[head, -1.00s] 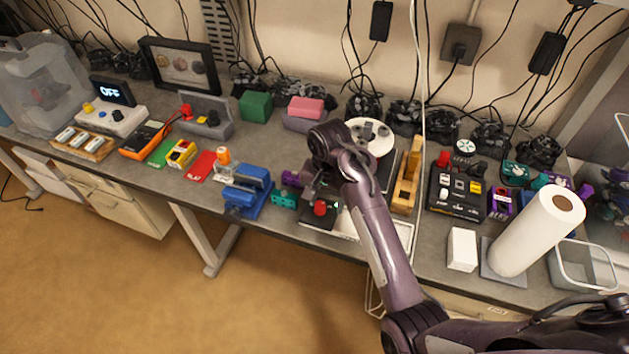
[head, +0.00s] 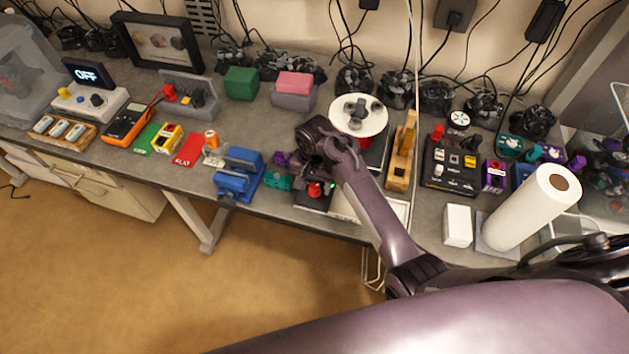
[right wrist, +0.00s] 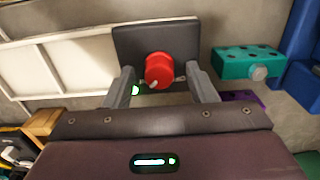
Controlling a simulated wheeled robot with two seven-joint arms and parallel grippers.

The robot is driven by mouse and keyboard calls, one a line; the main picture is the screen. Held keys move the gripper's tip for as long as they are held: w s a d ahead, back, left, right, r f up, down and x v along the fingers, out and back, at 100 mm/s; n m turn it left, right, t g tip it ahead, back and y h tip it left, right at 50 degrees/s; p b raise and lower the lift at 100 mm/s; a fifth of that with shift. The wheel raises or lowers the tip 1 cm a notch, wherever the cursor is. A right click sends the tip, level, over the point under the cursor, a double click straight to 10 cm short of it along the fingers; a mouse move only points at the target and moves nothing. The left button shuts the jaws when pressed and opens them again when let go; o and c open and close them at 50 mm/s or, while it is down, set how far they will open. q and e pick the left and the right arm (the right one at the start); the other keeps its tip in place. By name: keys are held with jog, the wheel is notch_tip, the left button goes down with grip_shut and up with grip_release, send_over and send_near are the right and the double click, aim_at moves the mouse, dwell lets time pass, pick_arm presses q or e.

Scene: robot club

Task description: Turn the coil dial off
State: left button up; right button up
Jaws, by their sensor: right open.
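The dial is a red round knob (right wrist: 159,69) on a dark square base (right wrist: 187,42) in the right wrist view. A small pale mark shows on its lower edge, and a green light (right wrist: 134,90) glows beside it. In the head view the red dial (head: 315,189) sits near the table's front edge, partly hidden by my right arm. My right gripper (right wrist: 163,80) is open, with one finger on each side of the dial; I cannot tell whether they touch it. In the head view my right gripper (head: 316,174) is over the dial. My left gripper is not in view.
A teal block (right wrist: 247,63) and blue vise (head: 238,175) stand close beside the dial. A white disc (head: 358,115), wooden piece (head: 402,152), black switch panel (head: 449,168) and paper roll (head: 530,208) stand around my arm. A box at left has an OFF display (head: 88,75).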

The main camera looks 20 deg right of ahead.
jog(key=shift+s, duration=0.1)
jog(key=c, duration=1)
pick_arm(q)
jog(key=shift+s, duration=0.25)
pick_arm(e)
jog(key=shift+o, duration=0.2)
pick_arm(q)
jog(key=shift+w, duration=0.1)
pick_arm(e)
jog(key=shift+n, duration=0.4)
jog(key=n, duration=0.8)
jog(key=shift+n, duration=0.3)
jog(key=n, duration=0.4)
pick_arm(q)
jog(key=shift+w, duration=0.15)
pick_arm(e)
jog(key=shift+n, duration=2.2)
